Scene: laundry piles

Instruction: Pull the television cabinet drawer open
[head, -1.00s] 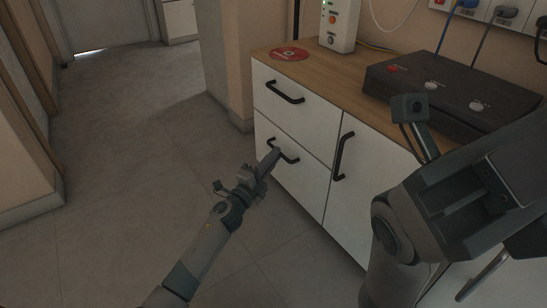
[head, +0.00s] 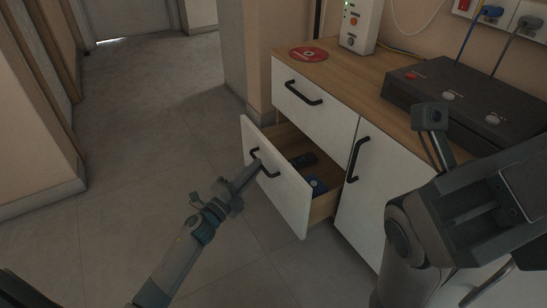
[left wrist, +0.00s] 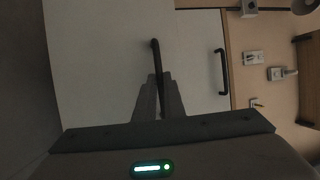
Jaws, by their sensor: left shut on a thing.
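The television cabinet (head: 384,151) has a wooden top and white fronts with black handles. Its lower left drawer (head: 288,197) stands partly open, with a dark object (head: 303,159) and a blue object (head: 318,186) inside. My left gripper (head: 256,166) is shut on the drawer's black handle (head: 265,166). In the left wrist view the handle (left wrist: 156,62) runs between the fingers (left wrist: 159,97). The upper drawer (head: 316,108) and the door beside are shut. My right arm shows at the right of the head view; its fingertips cannot be made out.
On the cabinet top are a red disc (head: 308,54), a white box with lights (head: 361,25) and a black box with buttons (head: 462,100). Cables hang behind. The floor (head: 150,130) left of the cabinet is clear; a wall (head: 30,150) stands at far left.

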